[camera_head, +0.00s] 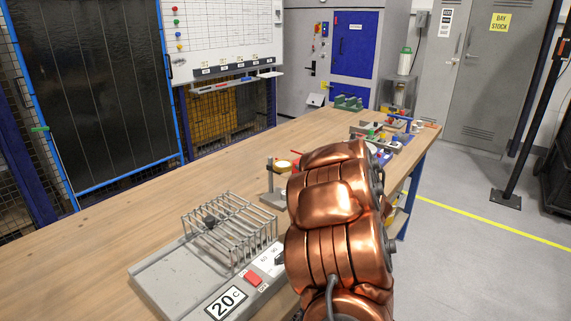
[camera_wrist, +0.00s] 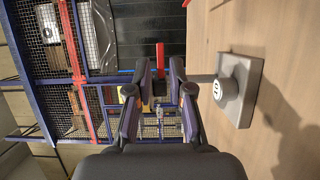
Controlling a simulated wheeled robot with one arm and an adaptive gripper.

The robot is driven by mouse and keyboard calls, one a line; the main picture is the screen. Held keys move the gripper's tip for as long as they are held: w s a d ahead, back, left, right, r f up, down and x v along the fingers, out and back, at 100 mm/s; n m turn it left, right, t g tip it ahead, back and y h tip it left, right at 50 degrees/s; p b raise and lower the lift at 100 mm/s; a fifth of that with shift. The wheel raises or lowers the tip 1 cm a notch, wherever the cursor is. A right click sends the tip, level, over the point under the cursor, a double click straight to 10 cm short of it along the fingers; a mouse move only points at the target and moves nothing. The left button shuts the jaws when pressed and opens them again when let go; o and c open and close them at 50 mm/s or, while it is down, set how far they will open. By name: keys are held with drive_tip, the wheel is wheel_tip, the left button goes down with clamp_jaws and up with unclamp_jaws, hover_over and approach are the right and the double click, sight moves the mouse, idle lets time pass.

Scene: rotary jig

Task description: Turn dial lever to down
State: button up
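The rotary jig shows in the wrist view as a square grey base (camera_wrist: 246,92) with a round grey hub (camera_wrist: 225,90) bearing a white label. A thin grey bar runs from it to a red lever (camera_wrist: 160,55), which points up in that picture. My gripper (camera_wrist: 160,68) is open. The red lever appears between its fingertips, with a gap on both sides; I cannot tell how deep it sits. In the head view a grey post on a base (camera_head: 271,186) stands behind my copper arm, which hides my gripper and part of that area.
Several small fixtures (camera_head: 385,133) crowd the far right end. The left part of the bench (camera_head: 120,220) is clear.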

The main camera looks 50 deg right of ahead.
drive_tip(key=shift+p+x, duration=0.55)
drive_tip(key=shift+x, duration=3.2)
drive_tip(key=shift+a, duration=0.2)
clamp_jaws()
